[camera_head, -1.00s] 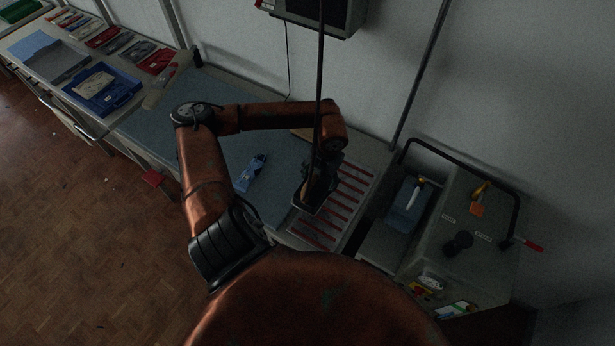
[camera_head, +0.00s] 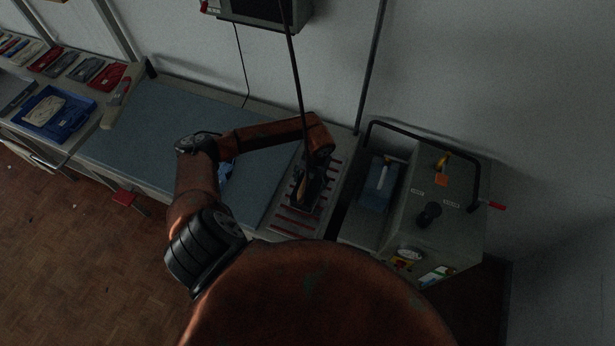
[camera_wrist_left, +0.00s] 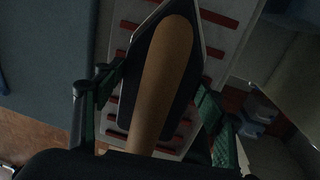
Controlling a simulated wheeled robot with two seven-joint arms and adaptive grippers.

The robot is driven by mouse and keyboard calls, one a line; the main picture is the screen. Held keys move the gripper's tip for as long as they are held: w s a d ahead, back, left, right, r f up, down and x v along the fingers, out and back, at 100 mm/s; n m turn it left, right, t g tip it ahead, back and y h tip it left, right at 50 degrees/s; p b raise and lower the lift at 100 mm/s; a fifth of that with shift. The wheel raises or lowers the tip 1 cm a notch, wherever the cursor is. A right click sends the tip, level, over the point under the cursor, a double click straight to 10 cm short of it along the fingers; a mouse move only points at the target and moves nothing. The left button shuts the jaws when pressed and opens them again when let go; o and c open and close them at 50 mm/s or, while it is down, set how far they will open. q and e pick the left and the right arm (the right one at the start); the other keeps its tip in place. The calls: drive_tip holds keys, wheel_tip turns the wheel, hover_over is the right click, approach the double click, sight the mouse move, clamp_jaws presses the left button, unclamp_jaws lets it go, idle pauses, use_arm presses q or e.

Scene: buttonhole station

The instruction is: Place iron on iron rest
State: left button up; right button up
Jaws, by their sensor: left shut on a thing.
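The iron (camera_head: 314,190) has a dark soleplate with a pale edge and a tan handle; the handle (camera_wrist_left: 166,75) fills the middle of the left wrist view. My left gripper (camera_head: 312,172) is shut on it, its green-padded fingers (camera_wrist_left: 157,108) on either side of the handle. The iron rest is a pale plate with red strips (camera_head: 294,223), also behind the iron in the left wrist view (camera_wrist_left: 222,42). The iron is over the rest, which shows around it. I cannot tell whether they touch. My right gripper is not in view.
A dark cord (camera_head: 295,70) rises from the iron. A blue-grey mat (camera_head: 150,130) covers the table to the left, with a blue item (camera_head: 226,172) partly behind my arm. A grey cart (camera_head: 455,225) with a black rail stands to the right.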

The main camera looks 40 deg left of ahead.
sight(313, 184)
use_arm(q)
drive_tip(key=shift+w+f, duration=0.1)
drive_tip(key=shift+f, duration=0.4)
drive_tip(key=o, duration=2)
drive_tip(key=shift+f, duration=0.1)
drive_tip(key=shift+o, duration=0.2)
wheel_tip(313, 184, up, 12)
drive_tip(key=d+b, duration=0.1)
drive_tip(key=b, duration=0.1)
drive_tip(key=shift+w+d+b, duration=0.15)
drive_tip(key=shift+d+b, duration=0.05)
drive_tip(key=shift+b, duration=0.2)
